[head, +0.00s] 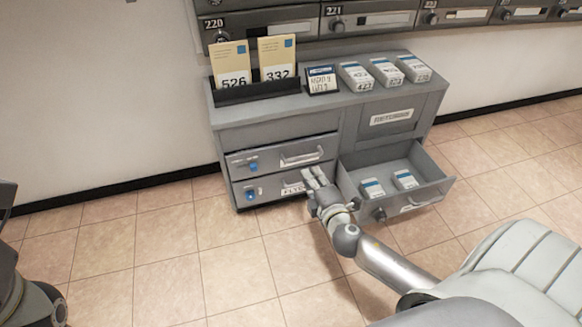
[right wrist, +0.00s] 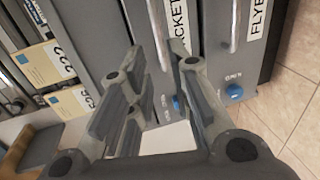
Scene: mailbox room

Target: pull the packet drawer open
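The packet drawer (head: 273,160) is the upper left drawer of the grey cabinet and is shut flush. It has a bar handle (head: 302,157) and a blue knob (head: 253,166). My right gripper (head: 315,179) is just in front of the left drawers, by the lower drawer's label. In the right wrist view my gripper's fingers (right wrist: 160,80) are spread with nothing held. The packet drawer's handle (right wrist: 157,30) and a partly cut-off "CKET" label (right wrist: 180,22) show beyond the gap. I cannot tell how far the fingertips are from the handle. My left gripper is not in view.
The flyer drawer (head: 272,189) below is shut. The lower right drawer (head: 408,196) stands open with small boxes inside, close to my right arm. Card holders and several boxes (head: 356,76) stand on the cabinet top. The tiled floor (head: 170,245) in front is clear.

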